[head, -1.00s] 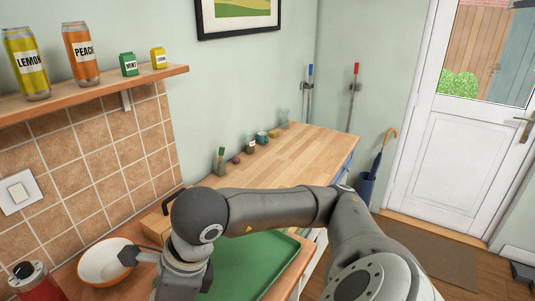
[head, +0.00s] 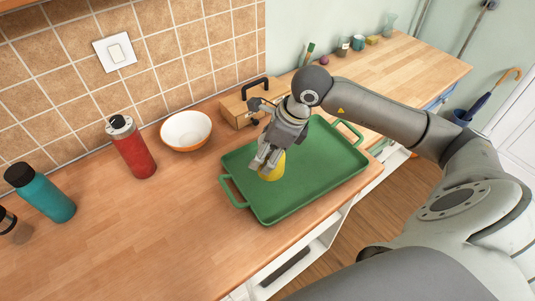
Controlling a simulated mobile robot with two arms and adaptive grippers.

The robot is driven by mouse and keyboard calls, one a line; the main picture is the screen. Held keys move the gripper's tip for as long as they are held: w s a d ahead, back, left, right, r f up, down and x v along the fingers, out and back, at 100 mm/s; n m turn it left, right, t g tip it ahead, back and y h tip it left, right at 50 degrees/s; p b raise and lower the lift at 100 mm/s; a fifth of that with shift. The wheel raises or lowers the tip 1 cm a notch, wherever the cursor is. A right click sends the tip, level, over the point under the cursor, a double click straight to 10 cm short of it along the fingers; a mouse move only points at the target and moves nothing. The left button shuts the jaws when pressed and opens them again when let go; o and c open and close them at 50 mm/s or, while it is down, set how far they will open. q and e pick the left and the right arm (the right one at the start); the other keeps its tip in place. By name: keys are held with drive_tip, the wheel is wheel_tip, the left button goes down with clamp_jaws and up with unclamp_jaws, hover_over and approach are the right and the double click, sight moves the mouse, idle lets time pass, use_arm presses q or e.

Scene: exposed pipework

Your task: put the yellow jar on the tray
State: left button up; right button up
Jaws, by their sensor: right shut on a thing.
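The yellow jar (head: 272,167) is at the left part of the green tray (head: 308,196) in the head view. My right gripper (head: 264,160) is shut on the jar from above, and its fingers hide the jar's upper part. The jar looks upright. I cannot tell whether its base touches the tray. The tray lies flat on the wooden counter, with a handle at each end. My left gripper does not show.
A white and orange bowl (head: 186,131), a red bottle (head: 131,147) and a teal bottle (head: 41,193) stand left of the tray. A wooden box with a dark handle (head: 240,106) is behind it. The tray's right part is clear.

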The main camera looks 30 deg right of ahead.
drive_tip(key=shift+w+d+f, duration=0.25)
drive_tip(key=shift+w+f, duration=0.05)
drive_tip(key=shift+f, duration=0.25)
drive_tip(key=f, duration=0.1)
drive_tip(key=f+p, duration=0.2)
drive_tip(key=shift+w+d, duration=0.25)
drive_tip(key=shift+d, duration=0.05)
drive_tip(key=shift+f, duration=0.45)
drive_tip(key=shift+f, duration=0.15)
drive_tip(key=o, duration=1.1)
